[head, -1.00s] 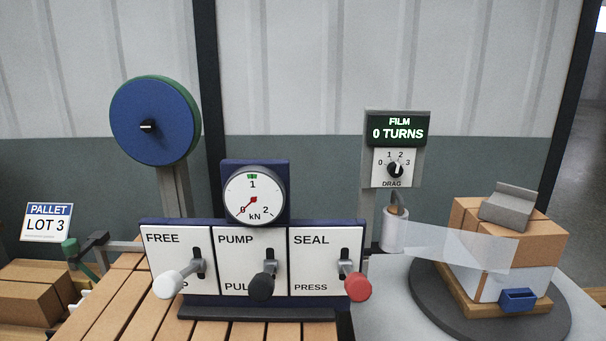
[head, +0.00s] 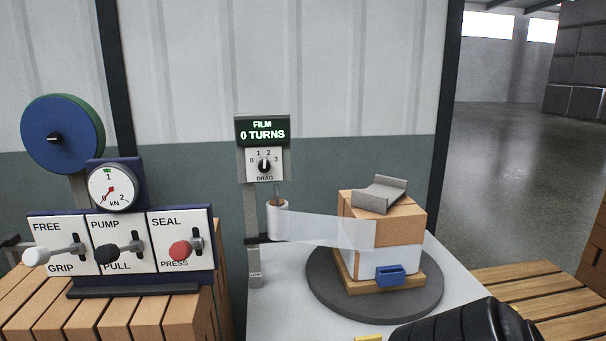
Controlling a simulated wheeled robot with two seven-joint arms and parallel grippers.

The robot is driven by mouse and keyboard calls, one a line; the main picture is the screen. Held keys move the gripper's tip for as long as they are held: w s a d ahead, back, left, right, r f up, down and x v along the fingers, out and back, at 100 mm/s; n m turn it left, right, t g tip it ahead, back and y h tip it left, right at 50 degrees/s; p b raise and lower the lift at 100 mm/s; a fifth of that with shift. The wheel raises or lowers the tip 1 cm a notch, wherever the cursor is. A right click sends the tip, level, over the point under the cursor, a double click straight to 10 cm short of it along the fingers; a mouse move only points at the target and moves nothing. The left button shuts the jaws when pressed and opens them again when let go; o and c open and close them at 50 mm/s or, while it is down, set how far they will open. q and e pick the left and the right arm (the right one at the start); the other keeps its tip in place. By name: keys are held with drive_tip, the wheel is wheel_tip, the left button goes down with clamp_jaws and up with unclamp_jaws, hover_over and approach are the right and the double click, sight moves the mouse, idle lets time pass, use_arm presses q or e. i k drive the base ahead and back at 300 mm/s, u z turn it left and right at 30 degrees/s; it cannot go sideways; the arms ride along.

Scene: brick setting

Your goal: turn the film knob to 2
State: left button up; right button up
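The film knob (head: 264,166) is a small black dial with a white mark on a white panel labelled DRAG, with the numbers 0 to 3 around its top. The white mark points roughly upward, around 1 to 2; I cannot tell the exact number. Above it the green film display (head: 262,131) reads "FILM 0 TURNS". Neither gripper's fingers show in the head view. A black rounded part (head: 465,322), seemingly of my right arm, shows at the bottom right edge, well away from the knob.
A slatted wooden surface (head: 540,295) is at the right.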

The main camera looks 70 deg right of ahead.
sight(264, 165)
drive_tip(key=z, duration=1.5)
